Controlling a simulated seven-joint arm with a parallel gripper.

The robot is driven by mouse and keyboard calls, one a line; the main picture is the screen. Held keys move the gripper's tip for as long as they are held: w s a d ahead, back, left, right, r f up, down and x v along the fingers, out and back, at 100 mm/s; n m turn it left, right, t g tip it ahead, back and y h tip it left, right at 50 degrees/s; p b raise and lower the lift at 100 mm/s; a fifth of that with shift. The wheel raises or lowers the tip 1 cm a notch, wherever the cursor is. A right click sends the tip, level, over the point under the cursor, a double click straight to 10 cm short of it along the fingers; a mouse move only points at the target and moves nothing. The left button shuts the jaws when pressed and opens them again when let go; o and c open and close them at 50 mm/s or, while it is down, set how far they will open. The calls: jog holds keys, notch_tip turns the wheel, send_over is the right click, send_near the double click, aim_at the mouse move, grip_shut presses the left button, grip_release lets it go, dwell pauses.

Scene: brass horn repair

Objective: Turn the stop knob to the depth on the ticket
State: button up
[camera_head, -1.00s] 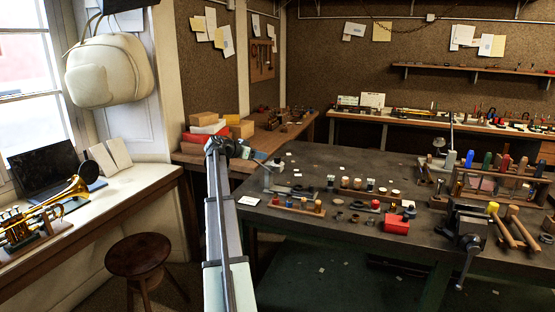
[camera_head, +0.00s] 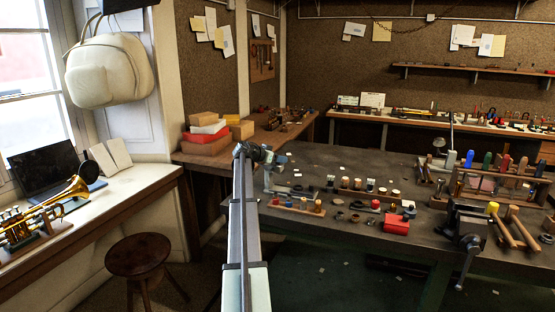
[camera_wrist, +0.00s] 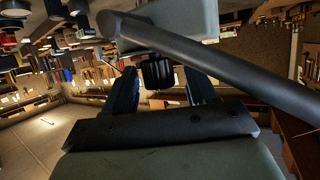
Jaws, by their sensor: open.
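A black ribbed knob (camera_wrist: 157,73) sits under a grey body (camera_wrist: 165,25) in the wrist view; I take it for the stop knob. A thick dark bar (camera_wrist: 215,62) runs diagonally across that body. My gripper (camera_wrist: 160,88) has its two dark fingers apart, one on each side of the knob, with gaps showing between. In the head view my gripper (camera_head: 268,156) is at the left end of the dark bench, by a small grey stand (camera_head: 268,180). The knob is too small to make out there. No ticket text or depth marking can be read.
The dark bench (camera_head: 340,240) holds a wooden block with pegs (camera_head: 298,205), a red box (camera_head: 396,224) and a vise (camera_head: 466,222). Cardboard boxes (camera_head: 208,128) stand behind my arm on the side bench. A stool (camera_head: 138,256) is at lower left.

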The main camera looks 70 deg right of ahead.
jog(key=c, duration=1)
jog(key=shift+o, duration=0.2)
jog(key=shift+s+n+t, duration=0.1)
jog(key=shift+n+t, duration=0.3)
jog(key=shift+t, duration=0.1)
jog(key=shift+a+n+t+h, duration=0.1)
jog(key=shift+n+t+h, duration=0.5)
jog(key=shift+n+t, duration=0.4)
jog(key=n+t, duration=0.4)
jog(key=t, duration=0.1)
jog(key=shift+n+t+y, duration=0.7)
jog(key=shift+n+t, duration=1.2)
jog(key=shift+t, duration=0.1)
jog(key=shift+n+t+y, duration=0.9)
jog(key=shift+n+t, duration=0.5)
jog(key=shift+n+t+y, duration=0.3)
jog(key=shift+n+y, duration=0.1)
